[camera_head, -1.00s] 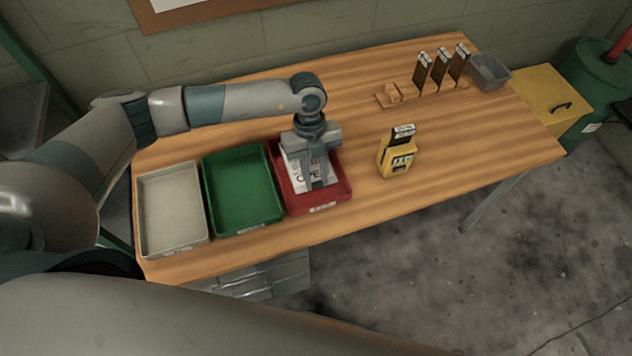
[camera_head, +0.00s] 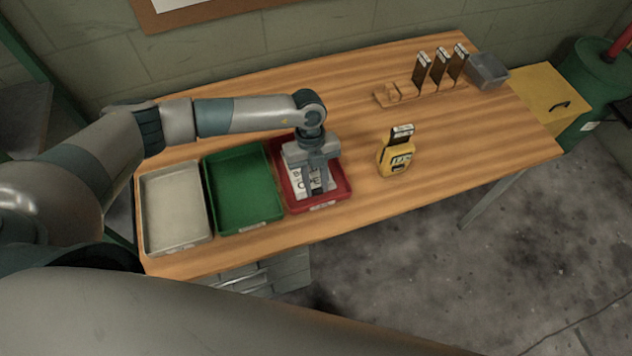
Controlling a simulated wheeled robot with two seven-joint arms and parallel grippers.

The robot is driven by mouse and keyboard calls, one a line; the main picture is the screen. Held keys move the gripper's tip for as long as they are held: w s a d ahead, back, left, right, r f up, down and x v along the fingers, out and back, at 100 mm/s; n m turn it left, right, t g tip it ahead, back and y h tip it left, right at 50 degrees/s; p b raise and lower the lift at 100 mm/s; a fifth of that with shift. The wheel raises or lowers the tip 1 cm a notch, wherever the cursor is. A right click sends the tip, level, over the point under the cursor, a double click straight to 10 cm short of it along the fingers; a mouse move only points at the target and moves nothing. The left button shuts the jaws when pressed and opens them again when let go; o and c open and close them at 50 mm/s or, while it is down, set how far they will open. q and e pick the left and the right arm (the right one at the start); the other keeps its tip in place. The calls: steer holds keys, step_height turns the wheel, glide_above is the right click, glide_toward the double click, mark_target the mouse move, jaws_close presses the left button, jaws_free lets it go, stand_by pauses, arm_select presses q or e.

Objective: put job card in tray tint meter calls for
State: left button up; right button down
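The white job card (camera_head: 299,183) with dark print is in the red tray (camera_head: 337,193), partly hidden by my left gripper (camera_head: 318,187). The gripper points down into the tray, its fingers close together on the card. Whether the card touches the tray floor is hard to tell. The green tray (camera_head: 243,220) and the pale grey tray (camera_head: 176,242) stand to the left and look empty. The yellow tint meter (camera_head: 393,164) stands upright right of the red tray, with a dark piece on top; its display is too small to read. My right gripper is out of view.
A wooden holder (camera_head: 386,99) with several dark upright pieces (camera_head: 438,68) stands at the back right, beside a grey bin (camera_head: 489,73). A yellow box (camera_head: 550,95) and a green drum (camera_head: 596,80) are off the table's right end.

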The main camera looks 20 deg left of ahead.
arm_select(q)
steer(key=shift+o, duration=1.1)
steer(key=shift+r, duration=0.1)
steer(key=b+v, duration=0.4)
steer(key=v, duration=0.8)
